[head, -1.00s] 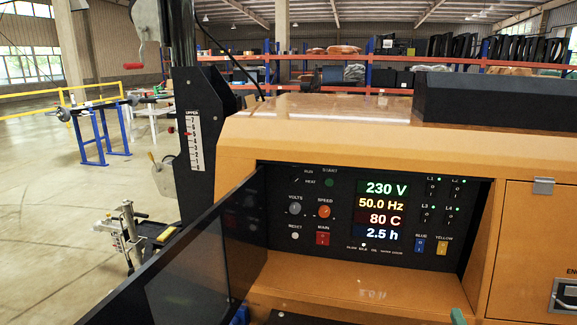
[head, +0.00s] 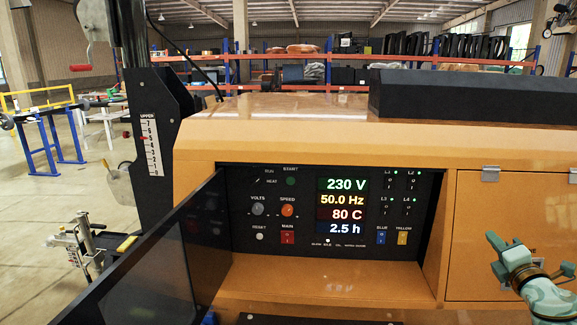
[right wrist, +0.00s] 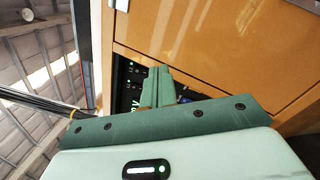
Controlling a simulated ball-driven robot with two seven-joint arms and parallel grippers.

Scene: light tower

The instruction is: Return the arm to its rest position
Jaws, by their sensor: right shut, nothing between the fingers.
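My right gripper (head: 493,242) is at the lower right of the head view, in front of the orange cabinet's closed door and right of the open control recess. Its green fingers are together and hold nothing. In the right wrist view the fingers (right wrist: 157,86) are also closed, with the orange cabinet front and part of the dark panel beyond them. My left gripper is in neither view.
The control panel (head: 262,222) has lit readouts, knobs and switches. Its dark cover (head: 150,265) stands open to the left. The closed orange door (head: 490,205) is behind my right gripper. A black mast (head: 155,130) stands at left.

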